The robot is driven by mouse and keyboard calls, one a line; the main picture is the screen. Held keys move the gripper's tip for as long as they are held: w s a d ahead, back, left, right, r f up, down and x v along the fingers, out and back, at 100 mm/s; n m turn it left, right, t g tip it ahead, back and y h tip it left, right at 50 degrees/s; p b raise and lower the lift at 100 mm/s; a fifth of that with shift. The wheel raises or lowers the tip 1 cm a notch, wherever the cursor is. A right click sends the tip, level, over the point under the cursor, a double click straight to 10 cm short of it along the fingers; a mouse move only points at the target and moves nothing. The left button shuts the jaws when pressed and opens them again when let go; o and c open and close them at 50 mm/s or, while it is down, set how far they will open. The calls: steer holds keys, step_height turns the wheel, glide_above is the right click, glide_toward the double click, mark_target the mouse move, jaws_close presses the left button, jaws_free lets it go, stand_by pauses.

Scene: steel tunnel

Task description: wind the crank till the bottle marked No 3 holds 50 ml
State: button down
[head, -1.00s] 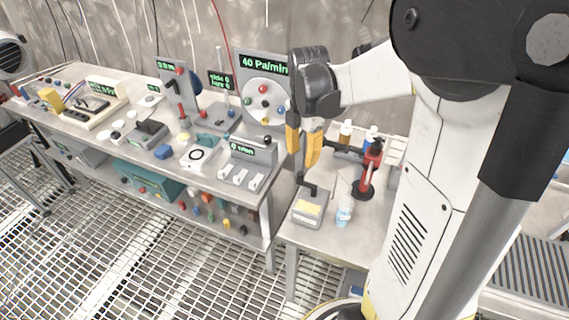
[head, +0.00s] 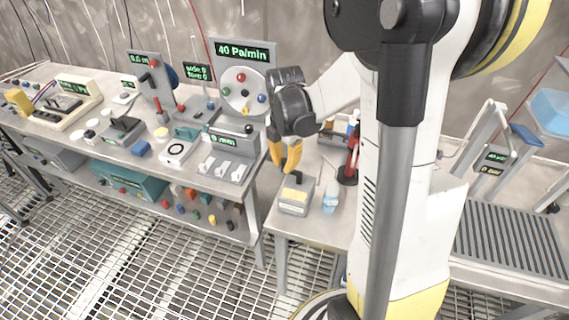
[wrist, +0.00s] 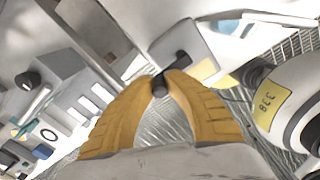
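A grey box (head: 293,208) with a yellow label and a black crank (head: 298,179) on top stands on the bench. My gripper (head: 286,170) is over it, its yellow fingers pointing down and drawn together at the tips. In the wrist view the black crank (wrist: 178,62) ends in a dark knob between the fingertips (wrist: 161,83), which appear closed around it. A small clear bottle with blue on it (head: 331,202) stands just right of the box. Its marking and level are too small to read. Bottles (head: 352,128) at the back are partly hidden.
A red-and-black stand (head: 351,160) rises behind the bottle, partly hidden by my arm. The left bench carries a panel reading 40 Pa/min (head: 243,52) and a box with white switches (head: 222,165). A ribbed grey surface (head: 510,238) lies to the right.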

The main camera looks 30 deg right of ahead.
steer(key=shift+d+m, duration=0.1)
steer(key=shift+m, duration=0.2)
steer(key=m, duration=0.1)
steer(key=d+m, duration=0.1)
steer(key=m, duration=0.1)
steer(key=w+d+m, duration=0.1)
steer(key=m, duration=0.3)
steer(key=d+m, duration=0.1)
steer(key=shift+d+m+p, duration=0.15)
steer(key=shift+m+p, duration=0.15)
steer(key=shift+m, duration=0.1)
steer(key=m, duration=0.1)
steer(key=d+m, duration=0.1)
steer(key=shift+s+m, duration=0.2)
steer(key=shift+m, duration=0.2)
steer(key=shift+s+d+m+p, duration=0.1)
steer(key=shift+s+d+m, duration=0.45)
steer(key=shift+m, duration=1.55)
steer(key=shift+s+d+m+p, duration=0.1)
steer(key=shift+s+d+m, duration=0.4)
steer(key=shift+m, duration=1.6)
steer(key=shift+s+d+m+p, duration=0.1)
steer(key=shift+s+d+m, duration=0.15)
steer(key=shift+s+m, duration=1.25)
steer(key=shift+w+m, duration=0.6)
steer(key=shift+m, duration=0.1)
